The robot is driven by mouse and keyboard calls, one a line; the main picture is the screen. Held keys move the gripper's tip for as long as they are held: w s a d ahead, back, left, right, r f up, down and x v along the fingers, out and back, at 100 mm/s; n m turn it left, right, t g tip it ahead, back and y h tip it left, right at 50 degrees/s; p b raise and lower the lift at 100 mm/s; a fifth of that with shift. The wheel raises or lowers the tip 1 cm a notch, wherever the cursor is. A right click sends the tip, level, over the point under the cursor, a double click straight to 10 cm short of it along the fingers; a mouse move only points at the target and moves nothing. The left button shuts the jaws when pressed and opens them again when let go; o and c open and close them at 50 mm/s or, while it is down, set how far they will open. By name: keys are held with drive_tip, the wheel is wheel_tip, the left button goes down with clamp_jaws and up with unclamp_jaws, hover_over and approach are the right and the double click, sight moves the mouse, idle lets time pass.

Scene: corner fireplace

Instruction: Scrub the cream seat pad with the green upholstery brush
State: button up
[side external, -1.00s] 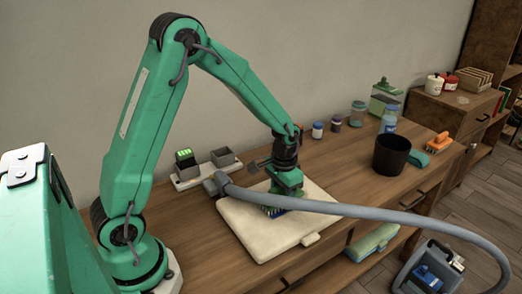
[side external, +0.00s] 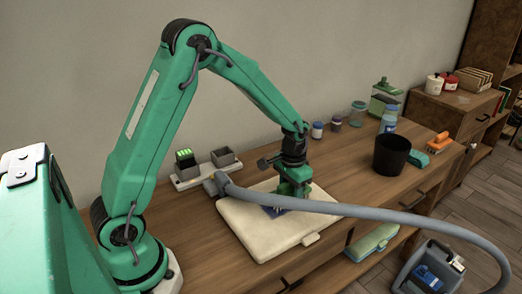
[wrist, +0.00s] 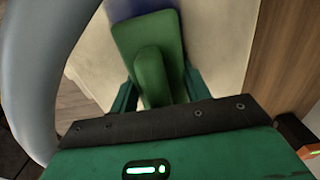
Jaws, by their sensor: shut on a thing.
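The cream seat pad (side external: 262,238) lies flat on the wooden cabinet top; its surface also shows in the wrist view (wrist: 220,50). My gripper (side external: 292,190) is low over the pad's far right part, shut on the green upholstery brush. In the wrist view, the brush (wrist: 150,60) sits between the fingers of my gripper (wrist: 155,90), its green back and raised grip facing the camera. A dark blue patch (side external: 275,211) shows on the pad beside the gripper; I cannot tell whether it is a mark or bristles. Contact under the brush is hidden.
A grey hose (side external: 370,213) arches across the pad's right side to a grey machine (side external: 430,270). A two-cup holder (side external: 205,172) stands behind the pad. A black bin (side external: 391,156), bottle (side external: 388,120), jars and an orange brush (side external: 438,141) stand to the right.

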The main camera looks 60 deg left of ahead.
sight(265, 211)
drive_tip(key=shift+s, duration=4.2)
wheel_tip(265, 211, up, 8)
drive_tip(key=shift+r, duration=0.15)
